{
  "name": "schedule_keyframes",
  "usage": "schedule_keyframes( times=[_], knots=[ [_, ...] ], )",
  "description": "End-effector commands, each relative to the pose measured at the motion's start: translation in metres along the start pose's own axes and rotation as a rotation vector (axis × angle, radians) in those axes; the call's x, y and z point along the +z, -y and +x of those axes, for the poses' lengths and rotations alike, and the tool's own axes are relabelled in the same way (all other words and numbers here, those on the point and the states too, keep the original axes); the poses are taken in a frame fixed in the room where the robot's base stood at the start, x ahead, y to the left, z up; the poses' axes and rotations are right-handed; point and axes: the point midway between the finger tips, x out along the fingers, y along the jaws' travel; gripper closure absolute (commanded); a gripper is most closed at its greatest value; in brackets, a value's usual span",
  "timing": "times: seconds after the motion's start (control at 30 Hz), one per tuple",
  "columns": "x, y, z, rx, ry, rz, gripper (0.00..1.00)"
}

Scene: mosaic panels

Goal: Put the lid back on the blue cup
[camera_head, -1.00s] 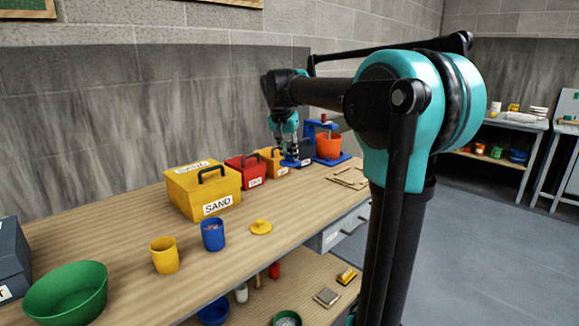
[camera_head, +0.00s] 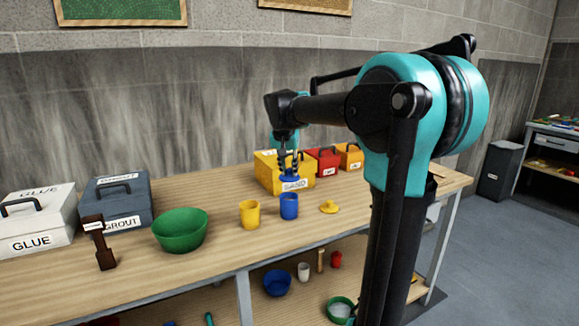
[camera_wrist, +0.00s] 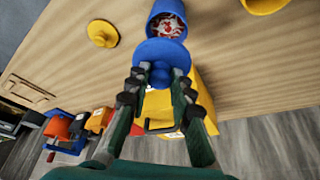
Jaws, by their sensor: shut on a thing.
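My gripper (camera_head: 289,167) is shut on a blue lid (camera_head: 291,178), held in the air above the bench. In the wrist view my fingers (camera_wrist: 158,76) grip the knob of the blue lid (camera_wrist: 160,50). The blue cup (camera_head: 289,207) stands upright and uncovered on the bench. In the head view the lid appears just above the cup, with a gap between them. In the wrist view the blue cup (camera_wrist: 164,8) shows past the lid, with red and white pieces inside and its near rim partly hidden by the lid.
A yellow cup (camera_head: 249,215) stands left of the blue cup, and a yellow lid (camera_head: 329,207) lies to its right. A green bowl (camera_head: 180,231) is farther left. A yellow box (camera_head: 268,174) stands behind, with red (camera_head: 325,162) and orange (camera_head: 350,157) boxes beside it.

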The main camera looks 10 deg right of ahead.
Motion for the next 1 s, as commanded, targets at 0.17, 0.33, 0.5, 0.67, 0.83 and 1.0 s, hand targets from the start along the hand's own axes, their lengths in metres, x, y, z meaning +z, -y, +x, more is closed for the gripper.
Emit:
schedule_keyframes(
  times=[0.17,0.33,0.5,0.67,0.83,1.0],
  knots=[
    [0.003,0.000,0.007,0.000,0.000,-0.001,0.91],
    [0.008,0.000,0.020,0.000,0.000,-0.001,0.91],
    [0.014,0.000,0.034,0.000,0.000,-0.001,0.91],
    [0.019,0.000,0.046,0.000,0.000,-0.001,0.91],
    [0.022,0.000,0.055,0.000,0.000,-0.001,0.91],
    [0.024,0.000,0.059,0.000,0.000,-0.001,0.91]
  ],
)
